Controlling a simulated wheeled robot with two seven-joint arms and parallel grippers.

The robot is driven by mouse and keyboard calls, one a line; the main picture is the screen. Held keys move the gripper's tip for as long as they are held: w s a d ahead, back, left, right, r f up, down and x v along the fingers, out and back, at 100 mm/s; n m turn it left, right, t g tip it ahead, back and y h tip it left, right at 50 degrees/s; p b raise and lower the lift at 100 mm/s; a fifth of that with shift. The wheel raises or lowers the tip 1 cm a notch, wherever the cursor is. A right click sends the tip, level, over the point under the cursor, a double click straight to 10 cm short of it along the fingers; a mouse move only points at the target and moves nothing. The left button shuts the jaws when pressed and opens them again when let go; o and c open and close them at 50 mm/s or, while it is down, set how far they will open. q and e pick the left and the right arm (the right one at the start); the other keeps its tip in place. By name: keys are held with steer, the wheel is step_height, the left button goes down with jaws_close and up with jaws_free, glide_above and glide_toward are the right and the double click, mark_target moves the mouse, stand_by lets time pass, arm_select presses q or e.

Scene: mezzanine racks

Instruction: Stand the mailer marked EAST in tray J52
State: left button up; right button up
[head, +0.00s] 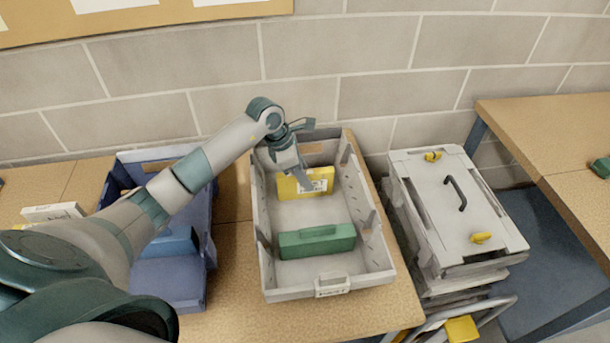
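A yellow mailer (318,187) with a white label is upright in the back part of a grey tray (273,283); the label's print is too small to read. The tray has a white tag (332,286) on its front wall, also unreadable to me. My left gripper (303,181) reaches over the tray's back left, with a finger in front of the mailer's left part. I cannot tell whether it grips the mailer. A green block-like item (318,243) with a handle-like top lies at the tray's front. My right gripper is not in view.
A blue tray (184,292) with blue contents stands to the left, partly behind my arm. A stack of grey lidded crates (420,185) with yellow latches stands to the right. The grey tray's middle floor is clear. Another wooden table (550,125) is at far right.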

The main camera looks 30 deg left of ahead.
arm_select(q)
steer(key=shift+r, duration=0.1)
steer(key=b+v, duration=0.3)
steer(key=v, duration=0.8)
steer(key=shift+r, duration=0.1)
steer(key=shift+a+r, duration=0.1)
steer(key=shift+r, duration=0.3)
steer(key=shift+s, duration=0.1)
